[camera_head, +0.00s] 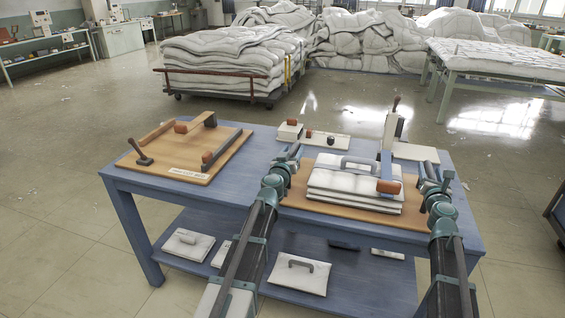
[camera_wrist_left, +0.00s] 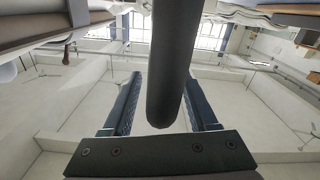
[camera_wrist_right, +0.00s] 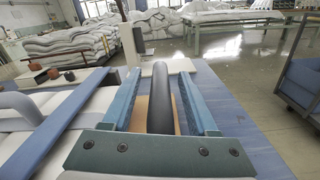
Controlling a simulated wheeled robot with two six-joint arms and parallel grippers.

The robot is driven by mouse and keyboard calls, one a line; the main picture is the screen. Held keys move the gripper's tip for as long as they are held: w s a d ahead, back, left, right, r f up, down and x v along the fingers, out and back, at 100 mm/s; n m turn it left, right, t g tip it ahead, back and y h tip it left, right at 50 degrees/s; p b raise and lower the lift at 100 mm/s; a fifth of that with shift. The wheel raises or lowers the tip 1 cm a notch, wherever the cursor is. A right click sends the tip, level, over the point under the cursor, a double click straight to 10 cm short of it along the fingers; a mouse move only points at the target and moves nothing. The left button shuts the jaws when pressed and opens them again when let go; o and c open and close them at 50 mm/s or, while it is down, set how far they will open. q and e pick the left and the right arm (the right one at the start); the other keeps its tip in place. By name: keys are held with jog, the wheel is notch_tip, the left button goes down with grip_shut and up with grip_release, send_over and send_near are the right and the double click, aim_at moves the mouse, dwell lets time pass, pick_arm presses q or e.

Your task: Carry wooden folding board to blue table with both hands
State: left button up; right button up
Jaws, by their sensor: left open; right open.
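A wooden board (camera_head: 345,211) lies on the right half of the blue table (camera_head: 235,205), with a folded white stack (camera_head: 350,187) on top. My left gripper (camera_head: 291,156) is at the board's left edge. In the left wrist view a dark bar handle (camera_wrist_left: 174,60) runs between its open fingers. My right gripper (camera_head: 431,173) is at the board's right edge. In the right wrist view a dark bar handle (camera_wrist_right: 160,105) lies between its open fingers. Neither gripper is closed on a handle. Contact with the handles cannot be told.
A second wooden board (camera_head: 190,160) with dark handles and a label lies on the table's left half. White fixtures (camera_head: 398,135) stand along the back edge. White pads (camera_head: 300,275) lie on the lower shelf. A duvet cart (camera_head: 230,70) stands behind, across open floor.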

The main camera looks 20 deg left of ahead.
pick_arm(q)
jog(key=shift+s, duration=0.1)
jog(key=s, duration=1.1)
jog(key=shift+s, duration=0.4)
pick_arm(e)
jog(key=s, duration=1.2)
